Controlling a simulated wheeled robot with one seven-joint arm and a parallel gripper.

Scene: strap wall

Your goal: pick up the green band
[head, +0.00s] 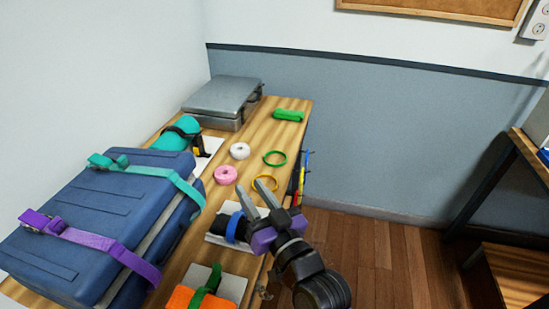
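A thin green band (275,158) lies as an open ring on the wooden bench, near its right edge. The exact height of my gripper above the bench is hard to tell.
The wooden bench (262,120) also holds a green block-like item (288,115), a white roll (239,151), a pink roll (225,175), a blue strapped suitcase (85,220), a grey case (222,97), a teal roll (175,133) and an orange bundle with green strap (181,299).

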